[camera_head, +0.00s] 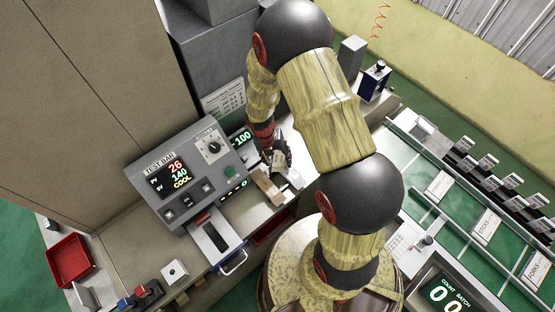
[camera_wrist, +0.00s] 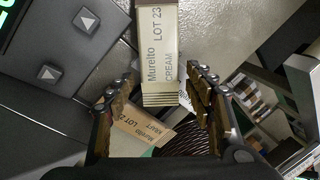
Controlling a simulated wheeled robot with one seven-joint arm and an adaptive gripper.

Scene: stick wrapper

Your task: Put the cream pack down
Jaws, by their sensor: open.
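The cream pack (camera_wrist: 160,50) is a pale, flat-sided block printed "Muretto CREAM LOT 23", upper middle in the wrist view. Its near end lies between the fingertips of my gripper (camera_wrist: 158,82). The fingers are open, with a narrow gap showing on each side of the pack. In the head view my gripper (camera_head: 276,156) is over the bench, right of the test bar panel, and partly covers what is under it. Whether the pack rests fully on a surface is hard to tell.
A brown kraft pack (camera_wrist: 140,127) lies below the cream pack in the wrist view, near the left finger. The grey test bar panel (camera_head: 188,175) stands close on the left. A red tray (camera_head: 69,258) is at far left. A rack with several dark holders (camera_head: 490,165) is at right.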

